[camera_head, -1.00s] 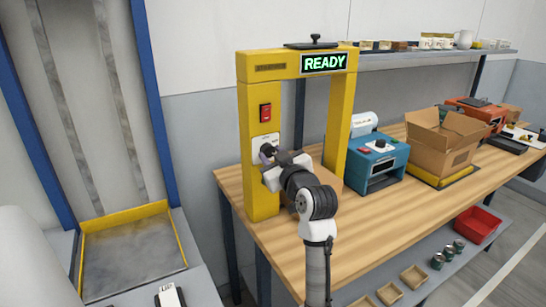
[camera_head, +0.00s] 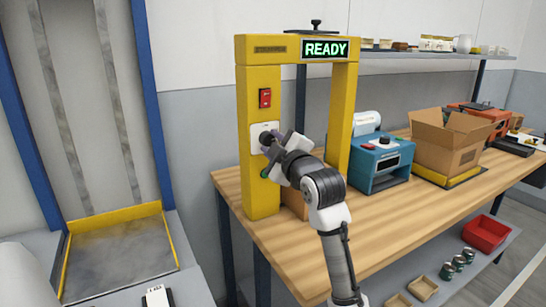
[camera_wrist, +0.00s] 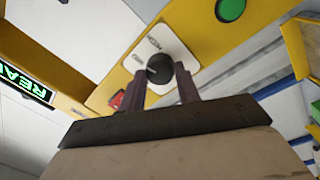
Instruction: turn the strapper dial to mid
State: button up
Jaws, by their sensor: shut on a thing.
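The yellow strapper frame (camera_head: 259,190) stands at the table's left end, with a lit READY display (camera_head: 325,49) on its crossbar. The strapper dial is a dark round knob on a white plate (camera_head: 257,131) on the left post. The dial (camera_wrist: 160,66) shows between my fingertips in the wrist view. My gripper (camera_head: 272,145) is shut on the dial, its fingers on either side of it. Small print surrounds the dial, but I cannot read it or tell the dial's setting.
A red switch (camera_head: 265,98) is above the dial and a green button (camera_wrist: 230,9) below it. A brown box sits behind my arm under the arch. A blue machine (camera_head: 381,162) and an open carton (camera_head: 445,146) stand further right on the wooden table (camera_head: 400,215).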

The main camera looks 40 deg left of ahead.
jog(key=shift+f+n+b, duration=0.1)
jog(key=shift+n+b, duration=1)
jog(key=shift+n, duration=0.5)
jog(key=o, duration=1)
jog(key=b+v, duration=0.3)
jog(key=v, duration=1)
jog(key=shift+d, duration=0.4)
